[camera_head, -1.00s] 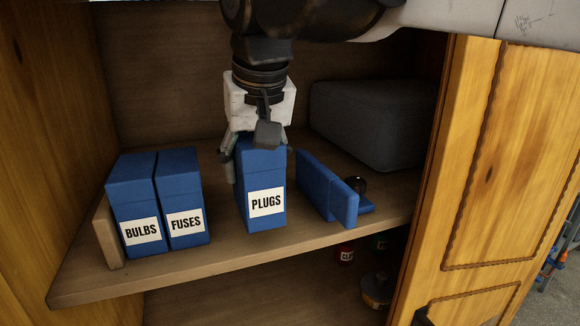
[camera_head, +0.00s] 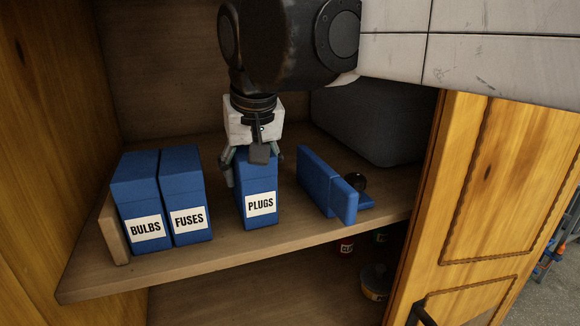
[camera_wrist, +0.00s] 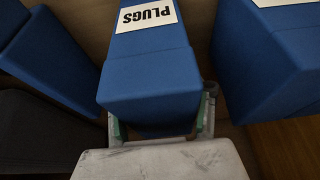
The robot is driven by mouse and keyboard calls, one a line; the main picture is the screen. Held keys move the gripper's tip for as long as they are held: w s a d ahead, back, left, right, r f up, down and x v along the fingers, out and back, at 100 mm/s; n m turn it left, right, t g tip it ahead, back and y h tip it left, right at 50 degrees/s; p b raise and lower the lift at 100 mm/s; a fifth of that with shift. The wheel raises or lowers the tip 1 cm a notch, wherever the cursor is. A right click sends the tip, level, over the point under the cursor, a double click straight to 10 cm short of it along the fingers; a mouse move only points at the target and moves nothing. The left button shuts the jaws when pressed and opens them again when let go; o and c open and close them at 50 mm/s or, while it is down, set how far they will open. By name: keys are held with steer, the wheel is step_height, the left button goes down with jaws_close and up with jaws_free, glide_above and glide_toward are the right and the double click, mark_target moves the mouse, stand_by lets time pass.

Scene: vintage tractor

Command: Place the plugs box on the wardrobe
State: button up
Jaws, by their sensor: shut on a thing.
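The plugs box (camera_head: 259,205) is a blue upright box with a white PLUGS label, in the middle of the wardrobe shelf (camera_head: 200,257). My gripper (camera_head: 254,165) comes from above and is shut on the upper rear part of the box. In the wrist view the plugs box (camera_wrist: 150,75) lies between the two fingers (camera_wrist: 162,125). The box stands upright at the shelf; whether its base touches the board I cannot tell exactly. The wardrobe (camera_head: 480,200) has an open wooden door at the right.
The bulbs box (camera_head: 138,200) and fuses box (camera_head: 186,195) stand to the left beside a wooden block (camera_head: 113,232). A blue bookend-like piece (camera_head: 325,185) is to the right. A dark grey case (camera_head: 370,125) stands behind. Gaps lie on both sides of the plugs box.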

steer(key=shift+f, duration=0.15)
steer(key=o, duration=1.4)
steer(key=shift+c, duration=0.2)
steer(key=shift+s+r, duration=0.1)
steer(key=shift+r, duration=0.35)
steer(key=v, duration=0.4)
steer(key=shift+b, duration=0.4)
steer(key=s+d+b, duration=0.1)
steer(key=s+d, duration=0.4)
steer(key=s, duration=0.6)
steer(key=shift+b, duration=0.4)
steer(key=shift+r, duration=0.15)
